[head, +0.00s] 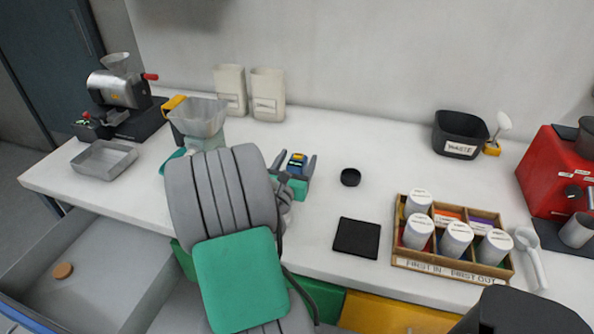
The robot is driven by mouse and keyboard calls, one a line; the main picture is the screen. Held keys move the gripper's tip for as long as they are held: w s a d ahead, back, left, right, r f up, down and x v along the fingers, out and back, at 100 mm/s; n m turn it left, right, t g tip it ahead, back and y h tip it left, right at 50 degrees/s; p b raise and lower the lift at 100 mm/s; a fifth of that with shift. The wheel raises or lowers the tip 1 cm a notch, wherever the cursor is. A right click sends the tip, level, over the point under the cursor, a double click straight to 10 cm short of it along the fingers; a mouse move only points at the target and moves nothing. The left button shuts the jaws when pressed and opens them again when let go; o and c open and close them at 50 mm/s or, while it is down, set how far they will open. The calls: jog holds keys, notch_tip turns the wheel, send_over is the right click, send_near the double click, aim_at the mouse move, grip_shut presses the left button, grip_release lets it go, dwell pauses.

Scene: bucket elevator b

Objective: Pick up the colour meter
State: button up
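The device's near lower part is hidden behind the gripper's green body. I cannot tell whether either finger touches it.
A black round dish (350,177) and a black square pad (357,238) lie to the right. A wooden rack (447,270) holds several labelled jars. A grey hopper (199,117) stands close on the left. An open drawer (120,275) juts out at the front left.

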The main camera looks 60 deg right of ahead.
grip_shut()
dwell(0.5)
jog(key=shift+r, duration=0.1)
